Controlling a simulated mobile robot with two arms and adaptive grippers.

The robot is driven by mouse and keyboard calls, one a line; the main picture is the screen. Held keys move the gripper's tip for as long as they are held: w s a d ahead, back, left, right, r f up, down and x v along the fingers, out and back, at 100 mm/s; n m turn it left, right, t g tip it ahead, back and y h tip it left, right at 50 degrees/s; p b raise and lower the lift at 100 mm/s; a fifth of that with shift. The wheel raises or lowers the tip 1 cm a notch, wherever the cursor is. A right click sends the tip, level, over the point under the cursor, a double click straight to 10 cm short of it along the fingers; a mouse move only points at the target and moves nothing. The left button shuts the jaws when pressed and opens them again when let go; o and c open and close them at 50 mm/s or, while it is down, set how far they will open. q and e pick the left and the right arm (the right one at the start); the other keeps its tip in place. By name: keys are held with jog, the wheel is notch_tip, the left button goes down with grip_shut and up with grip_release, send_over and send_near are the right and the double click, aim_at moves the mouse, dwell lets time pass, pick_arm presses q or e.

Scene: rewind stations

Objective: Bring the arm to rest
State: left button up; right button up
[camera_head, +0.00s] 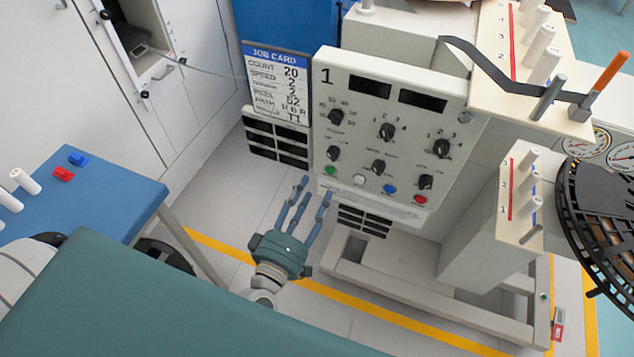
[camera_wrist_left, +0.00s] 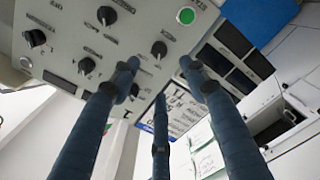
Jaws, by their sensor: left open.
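My left gripper (camera_head: 304,202) has a dark green palm and blue-grey fingers. In the head view it is in front of the lower left of the control panel (camera_head: 440,88), with its fingers pointing up towards it. The fingers are spread and empty. In the left wrist view the left gripper (camera_wrist_left: 160,90) shows its fingers apart, with the panel's knobs and the green button (camera_wrist_left: 186,16) beyond them. I cannot tell whether a fingertip touches the panel. My right gripper does not show.
A job card (camera_head: 277,85) hangs left of the panel. Peg stations (camera_head: 515,235) and a dark reel (camera_head: 600,220) stand at right. Yellow lines mark the floor.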

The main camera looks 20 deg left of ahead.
pick_arm(q)
jog(key=shift+s, duration=0.2)
dwell(0.4)
jog(key=s+f+m+g+h, duration=0.1)
jog(key=s+f+m+g, duration=0.25)
jog(key=f, duration=0.65)
jog(key=s+f+m+g, duration=0.2)
jog(key=s+f, duration=0.2)
jog(key=f, duration=0.7)
jog(key=s+f+m+g+h, duration=0.1)
jog(key=s+f+m+g, duration=0.2)
jog(key=f, duration=0.7)
jog(key=s+a+f+m+g+y, duration=0.1)
jog(key=s+a+f+m+g, duration=0.1)
jog(key=s+f, duration=0.4)
jog(key=s+a+f+m+g, duration=0.2)
jog(key=s+f, duration=0.4)
jog(key=s, duration=0.6)
jog(key=s+a+f+m+g+y, duration=0.1)
jog(key=s+f+g, duration=0.3)
jog(key=s, duration=0.5)
notch_tip(320, 180, down, 2)
jog(key=shift+s+a+f+m+y, duration=0.1)
jog(key=shift+s+a+m+y, duration=0.3)
jog(key=shift+m, duration=0.35)
jog(key=shift+g, duration=0.25)
